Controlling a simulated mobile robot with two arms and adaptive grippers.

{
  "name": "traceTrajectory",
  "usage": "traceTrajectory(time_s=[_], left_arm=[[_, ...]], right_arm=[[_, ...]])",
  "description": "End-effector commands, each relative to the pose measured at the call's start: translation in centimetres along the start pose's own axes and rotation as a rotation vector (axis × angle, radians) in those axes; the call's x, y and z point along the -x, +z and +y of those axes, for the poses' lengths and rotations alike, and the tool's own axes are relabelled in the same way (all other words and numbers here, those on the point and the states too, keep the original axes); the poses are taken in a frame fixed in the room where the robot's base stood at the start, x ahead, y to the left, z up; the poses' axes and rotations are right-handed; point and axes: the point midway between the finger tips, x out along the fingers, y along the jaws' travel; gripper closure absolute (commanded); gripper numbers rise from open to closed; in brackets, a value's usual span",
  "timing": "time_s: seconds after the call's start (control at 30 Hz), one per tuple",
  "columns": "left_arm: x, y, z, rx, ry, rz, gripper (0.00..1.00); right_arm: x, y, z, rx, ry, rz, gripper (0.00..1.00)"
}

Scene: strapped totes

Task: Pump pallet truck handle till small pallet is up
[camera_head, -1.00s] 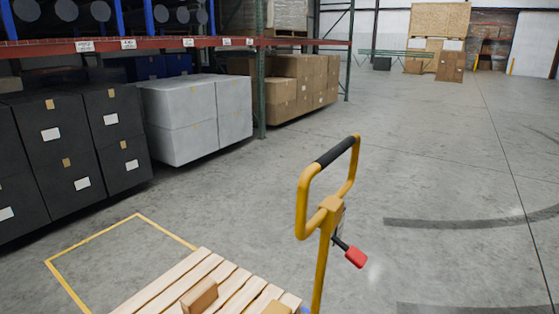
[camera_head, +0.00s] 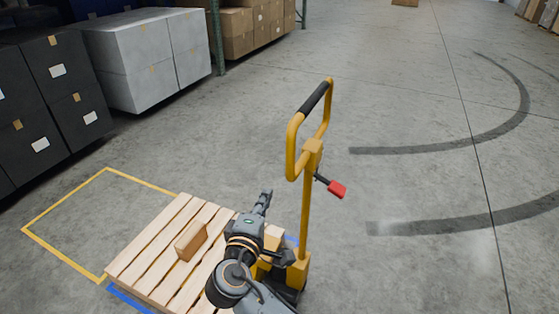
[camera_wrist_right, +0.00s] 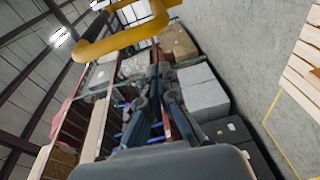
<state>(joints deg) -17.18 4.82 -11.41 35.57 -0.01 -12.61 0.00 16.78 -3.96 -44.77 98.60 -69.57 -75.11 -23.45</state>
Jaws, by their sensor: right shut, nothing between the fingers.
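The yellow pallet truck handle (camera_head: 293,140) stands upright, a loop with a black grip (camera_head: 314,98) on top. A red-tipped lever (camera_head: 337,190) sticks out from its shaft. The small wooden pallet (camera_head: 150,255) lies low on the left of the truck; its gap to the floor is hard to judge. My right gripper (camera_head: 266,194) is shut and empty over the pallet's far side, left of the shaft and apart from it. In the right wrist view the handle loop (camera_wrist_right: 120,42) crosses beyond the shut fingers (camera_wrist_right: 160,68). My left gripper is not in view.
A small brown block (camera_head: 192,240) sits on the pallet. A yellow floor outline (camera_head: 62,200) lies left of it, and blue tape (camera_head: 128,298) shows by its near edge. Black boxes (camera_head: 55,100) and white boxes (camera_head: 145,58) line the left. Floor to the right is clear.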

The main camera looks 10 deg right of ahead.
Motion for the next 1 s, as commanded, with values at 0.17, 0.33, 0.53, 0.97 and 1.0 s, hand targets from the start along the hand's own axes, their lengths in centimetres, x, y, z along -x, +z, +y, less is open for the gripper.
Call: traceTrajectory(time_s=[0.17, 0.33, 0.53, 0.97, 1.0], left_arm=[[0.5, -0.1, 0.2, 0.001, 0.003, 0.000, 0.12], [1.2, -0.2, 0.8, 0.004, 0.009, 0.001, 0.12], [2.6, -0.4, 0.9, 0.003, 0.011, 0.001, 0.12], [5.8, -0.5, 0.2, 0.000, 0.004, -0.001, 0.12], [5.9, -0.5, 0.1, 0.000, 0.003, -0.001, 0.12]], right_arm=[[0.9, 0.4, 4.3, -0.023, 0.073, -0.031, 1.00], [-1.0, 0.5, 4.7, -0.022, 0.077, -0.035, 1.00], [-5.2, 0.7, 5.1, -0.020, 0.077, -0.035, 1.00], [-7.7, 3.9, 4.9, -0.023, 0.072, -0.032, 1.00], [-7.6, 4.1, 4.9, -0.023, 0.072, -0.032, 1.00]])
